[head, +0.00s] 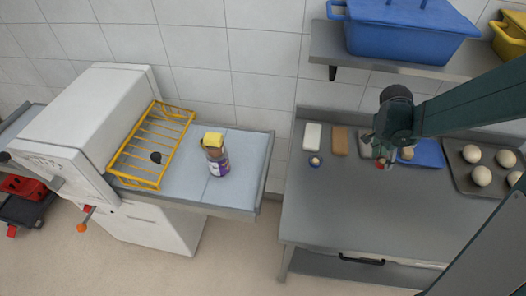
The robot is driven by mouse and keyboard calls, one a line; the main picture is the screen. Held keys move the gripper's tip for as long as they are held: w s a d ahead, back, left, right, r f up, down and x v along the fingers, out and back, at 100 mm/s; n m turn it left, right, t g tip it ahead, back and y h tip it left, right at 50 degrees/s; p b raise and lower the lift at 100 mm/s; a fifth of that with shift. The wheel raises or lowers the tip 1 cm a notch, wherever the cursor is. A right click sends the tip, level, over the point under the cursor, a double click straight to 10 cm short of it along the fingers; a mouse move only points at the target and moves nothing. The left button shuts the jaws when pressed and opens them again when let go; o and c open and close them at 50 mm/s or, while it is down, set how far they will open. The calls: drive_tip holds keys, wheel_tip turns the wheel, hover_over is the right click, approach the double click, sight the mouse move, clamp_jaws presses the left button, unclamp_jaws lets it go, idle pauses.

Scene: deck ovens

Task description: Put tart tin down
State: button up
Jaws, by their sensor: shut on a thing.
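My gripper (383,159) points down over the back of the grey steel worktop (360,210). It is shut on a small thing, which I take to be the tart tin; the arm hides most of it. I cannot tell whether the held thing touches the worktop.
A blue tray (430,153) and a dark tray (462,181) with several dough balls lie right. The worktop's front is clear.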

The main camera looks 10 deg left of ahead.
drive_tip(key=shift+w+a, duration=0.1)
drive_tip(key=w+a+f+n+t+y+b, duration=0.1)
drive_tip(key=w+a+n, duration=0.3)
drive_tip(key=a, duration=0.6)
drive_tip(key=w+a+n+y+b, duration=0.1)
drive_tip(key=w+a+n, duration=0.3)
drive_tip(key=a, duration=0.6)
drive_tip(key=w+a+f+n+t+y+b, duration=0.1)
drive_tip(key=w+a+n, duration=0.25)
drive_tip(key=a, duration=0.75)
drive_tip(key=s+a+r+p, duration=0.1)
drive_tip(key=s+a, duration=0.2)
drive_tip(key=a, duration=0.8)
drive_tip(key=s+a+r, duration=0.1)
drive_tip(key=s+a, duration=0.2)
drive_tip(key=a, duration=0.9)
drive_tip(key=shift+r+h+p, duration=0.15)
drive_tip(key=shift+h+p, duration=0.15)
drive_tip(key=shift+p, duration=0.1)
drive_tip(key=shift+f, duration=3.15)
drive_tip(key=shift+f, duration=0.1)
drive_tip(key=shift+f, duration=1.75)
